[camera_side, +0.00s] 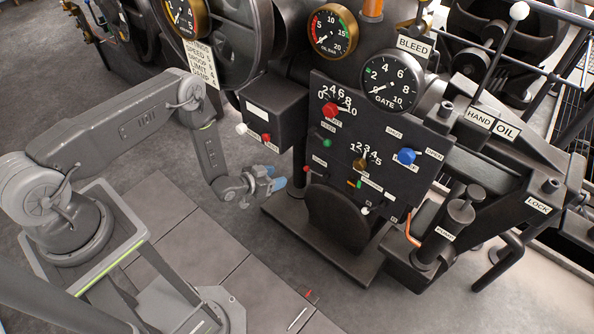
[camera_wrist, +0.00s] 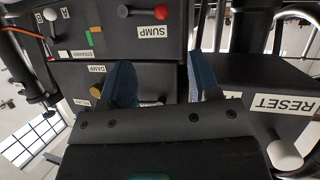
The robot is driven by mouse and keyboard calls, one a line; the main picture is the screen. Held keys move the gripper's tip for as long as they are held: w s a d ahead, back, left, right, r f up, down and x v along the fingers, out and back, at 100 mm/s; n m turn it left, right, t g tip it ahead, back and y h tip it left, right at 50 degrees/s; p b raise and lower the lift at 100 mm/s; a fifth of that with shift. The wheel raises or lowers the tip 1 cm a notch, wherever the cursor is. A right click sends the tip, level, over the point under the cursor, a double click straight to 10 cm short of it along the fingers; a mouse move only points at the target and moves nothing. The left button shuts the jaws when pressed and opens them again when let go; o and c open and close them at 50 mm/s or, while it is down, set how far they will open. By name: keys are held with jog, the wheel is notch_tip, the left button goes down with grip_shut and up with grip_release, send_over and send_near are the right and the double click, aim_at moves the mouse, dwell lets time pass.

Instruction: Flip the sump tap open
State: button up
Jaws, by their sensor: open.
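The sump tap is a short lever with a red ball end (camera_wrist: 161,12) beside the SUMP label (camera_wrist: 152,31) in the wrist view. Its lever lies roughly level across that picture, near the top edge. In the side view it appears to be the small red knob (camera_side: 306,169) at the lower left of the black panel; its label is too small to read there. My gripper (camera_side: 276,177) is open and empty, left of this knob and apart from it. Its blue fingers (camera_wrist: 163,80) point toward the panel in the wrist view.
The black panel (camera_side: 335,140) carries several knobs, including a red one (camera_side: 331,110) and a blue one (camera_side: 407,156). A dark box (camera_side: 272,108) with red and white knobs juts out above my gripper. A rounded dark housing (camera_side: 338,218) stands below.

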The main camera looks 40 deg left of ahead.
aim_at(305, 169)
jog(key=x, duration=1.2)
jog(key=shift+w+d, duration=0.1)
jog(key=shift+w, duration=0.05)
jog(key=shift+c, duration=0.2)
grip_shut()
